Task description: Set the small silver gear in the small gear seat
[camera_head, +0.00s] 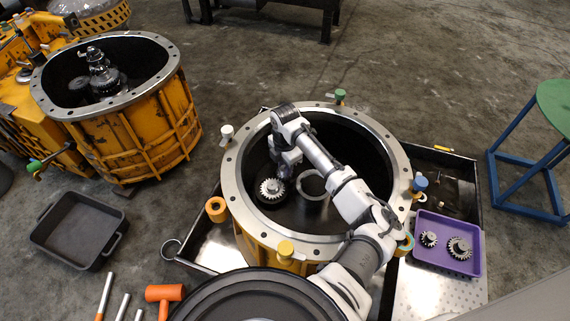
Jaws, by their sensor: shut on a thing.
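My gripper (283,172) is inside the round yellow housing (230,195), with its end pointing down. It is shut; its fingertips and the grip itself are mostly hidden by the wrist. A bright silver gear (271,188) shows just below and left of it, over a dark round part, and seems to be the small silver gear in my grip. I cannot tell whether it touches the part beneath. I cannot tell which part is the small gear seat.
A purple tray (432,265) at right holds two other toothed gears. The housing rim carries several coloured knobs. A second yellow housing (160,125) stands at upper left. A black bin (60,238), an orange mallet (165,294) and a green stool (555,100) stand around.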

